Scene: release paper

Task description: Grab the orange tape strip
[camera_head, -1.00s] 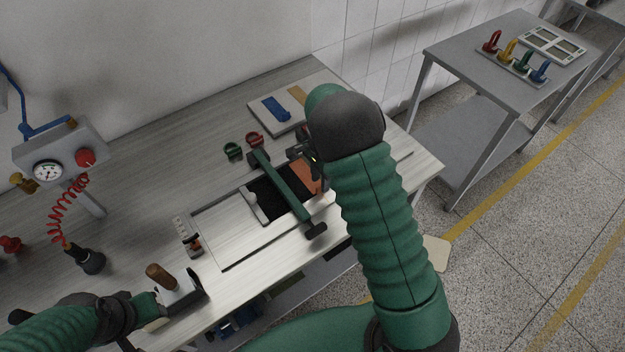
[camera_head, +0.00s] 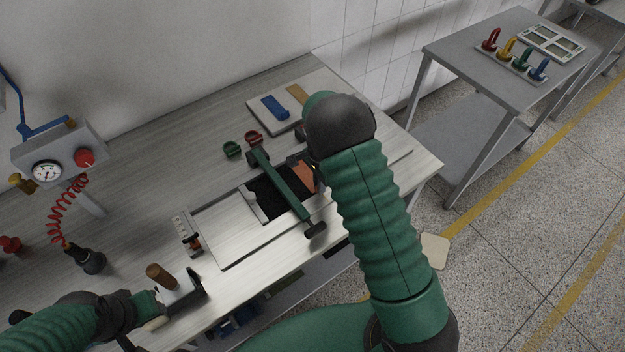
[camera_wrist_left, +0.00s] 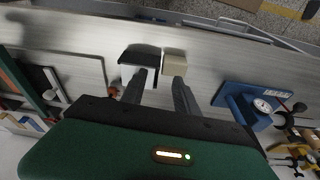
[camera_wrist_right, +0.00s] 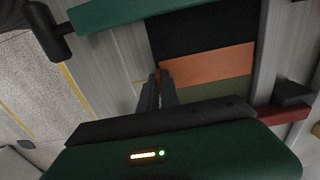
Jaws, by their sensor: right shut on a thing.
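The orange tape strip (camera_wrist_right: 210,66) lies flat between a black band (camera_wrist_right: 205,32) and an olive band (camera_wrist_right: 222,90) in the right wrist view. It also shows in the head view (camera_head: 304,173), partly hidden by my right arm. My right gripper (camera_wrist_right: 160,76) has its fingers close together on the strip's left end, shut on it. The strip still lies in line with the bands.
A green bar (camera_head: 280,184) crosses the frame holding the bands. A brown-handled tool (camera_head: 160,275) stands near my left gripper. A board with a blue piece (camera_head: 275,107) lies at the back. A gauge box (camera_head: 60,150) is at left.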

